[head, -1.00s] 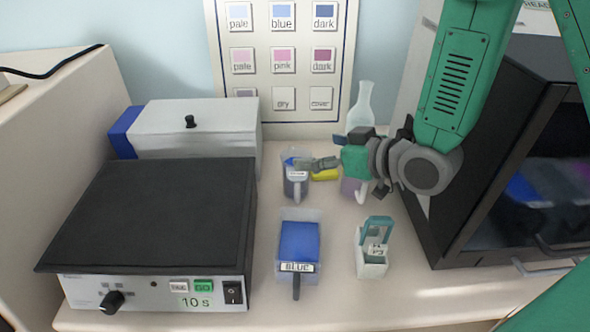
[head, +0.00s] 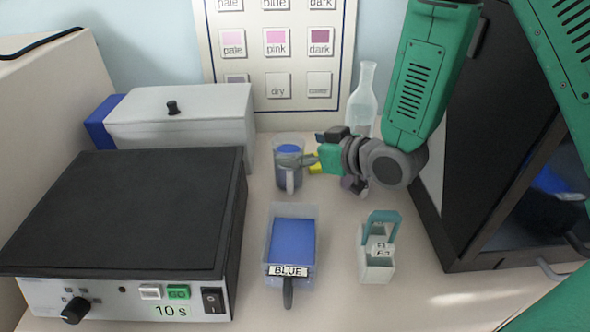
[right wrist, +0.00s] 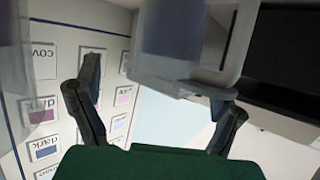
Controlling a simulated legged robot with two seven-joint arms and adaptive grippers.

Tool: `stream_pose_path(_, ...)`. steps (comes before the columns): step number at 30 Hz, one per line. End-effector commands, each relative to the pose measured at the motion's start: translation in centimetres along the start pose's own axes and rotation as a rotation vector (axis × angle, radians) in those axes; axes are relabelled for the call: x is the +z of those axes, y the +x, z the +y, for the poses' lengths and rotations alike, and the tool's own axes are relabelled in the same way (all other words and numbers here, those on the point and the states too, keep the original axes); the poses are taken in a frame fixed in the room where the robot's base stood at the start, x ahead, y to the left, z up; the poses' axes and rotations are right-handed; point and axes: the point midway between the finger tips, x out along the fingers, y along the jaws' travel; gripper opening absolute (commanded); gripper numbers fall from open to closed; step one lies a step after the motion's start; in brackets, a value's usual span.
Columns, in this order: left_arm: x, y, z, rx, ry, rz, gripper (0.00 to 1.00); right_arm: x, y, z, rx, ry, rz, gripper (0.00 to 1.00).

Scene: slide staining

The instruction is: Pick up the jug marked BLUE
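A clear jug (head: 291,181) with dark blue liquid stands upright at the back middle of the counter, its handle towards me. Writing on it cannot be read now. My right gripper (head: 296,160) is at the jug's upper right side, its fingers overlapping the jug in the head view; contact cannot be told. In the right wrist view, the gripper's (right wrist: 163,92) two fingers are spread apart, with a translucent vessel holding blue (right wrist: 180,35) ahead of them. A trough (head: 290,213) with blue liquid and a BLUE label (head: 289,271) stands nearer me. My left gripper is not in view.
A white slide holder (head: 377,268) with a teal handle stands right of the trough. A black-topped hotplate (head: 120,210) fills the left; a dark cabinet (head: 500,130) bounds the right.

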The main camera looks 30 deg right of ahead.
Motion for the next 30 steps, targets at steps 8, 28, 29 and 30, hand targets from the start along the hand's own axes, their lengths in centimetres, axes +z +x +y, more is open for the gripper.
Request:
stream_pose_path(8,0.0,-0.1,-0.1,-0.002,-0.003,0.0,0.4,0.1,2.8,-0.5,0.0,-0.004,-0.008,0.87)
stream_pose_path(28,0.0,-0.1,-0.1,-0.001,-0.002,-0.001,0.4,0.3,2.7,-0.2,0.001,-0.002,-0.008,0.2)
stream_pose_path(29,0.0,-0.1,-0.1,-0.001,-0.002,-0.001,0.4,0.3,2.7,-0.2,0.001,-0.002,-0.009,0.2)
stream_pose_path(30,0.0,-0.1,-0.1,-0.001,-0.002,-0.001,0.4,0.3,2.7,-0.3,0.001,-0.003,-0.01,0.2)
